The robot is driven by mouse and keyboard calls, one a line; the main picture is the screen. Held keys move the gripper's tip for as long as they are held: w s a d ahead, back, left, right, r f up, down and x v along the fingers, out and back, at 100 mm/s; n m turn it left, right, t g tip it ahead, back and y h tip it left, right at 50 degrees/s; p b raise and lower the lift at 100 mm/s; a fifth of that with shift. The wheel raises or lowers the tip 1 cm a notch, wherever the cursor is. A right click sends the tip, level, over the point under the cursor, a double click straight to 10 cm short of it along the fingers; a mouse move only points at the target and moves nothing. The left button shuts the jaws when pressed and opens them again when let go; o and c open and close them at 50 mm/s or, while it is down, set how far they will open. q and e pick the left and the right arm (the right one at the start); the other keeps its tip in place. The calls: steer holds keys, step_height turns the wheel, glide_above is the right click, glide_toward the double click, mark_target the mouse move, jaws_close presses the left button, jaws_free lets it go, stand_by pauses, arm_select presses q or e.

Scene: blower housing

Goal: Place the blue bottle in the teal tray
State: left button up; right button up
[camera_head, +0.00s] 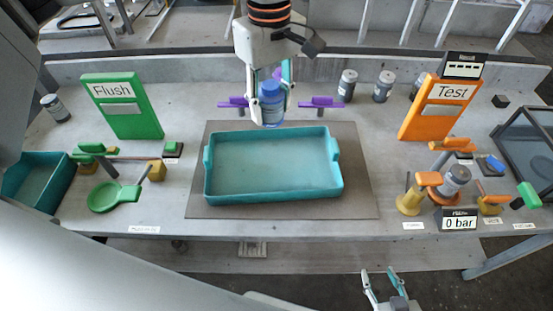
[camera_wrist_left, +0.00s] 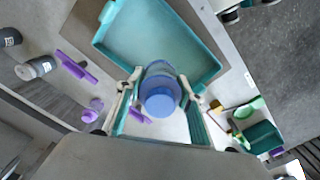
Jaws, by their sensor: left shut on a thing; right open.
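The blue bottle (camera_head: 271,104), translucent with a blue cap, is upright between the fingers of my left gripper (camera_head: 272,113). The gripper is shut on it. In the left wrist view the bottle (camera_wrist_left: 160,97) is seen cap-first between the fingers. The teal tray (camera_head: 273,192) is an empty shallow box on a grey-brown mat, and also shows in the left wrist view (camera_wrist_left: 202,38). In the head view the bottle is at the tray's back edge; its height above the table is hard to tell. My right gripper (camera_head: 383,277) is open and empty at the bottom, before the table's front edge.
Purple-handled parts (camera_head: 321,102) flank the bottle. A green Flush sign (camera_head: 122,117) stands left and an orange Test sign (camera_head: 434,122) right. Grey bottles (camera_head: 347,86) stand at the back. A second teal bin (camera_head: 40,190) is far left. The mat (camera_head: 358,190) is clear around the tray.

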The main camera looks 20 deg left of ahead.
mark_target(271, 123)
arm_select(q)
step_height(271, 123, down, 17)
steer(key=shift+r+b, duration=0.1)
steer(key=shift+b, duration=0.25)
steer(key=shift+f, duration=0.2)
steer(key=o, duration=1.2)
step_height(271, 123, up, 12)
steer(key=shift+r, duration=0.2)
steer(key=shift+s+f, duration=0.1)
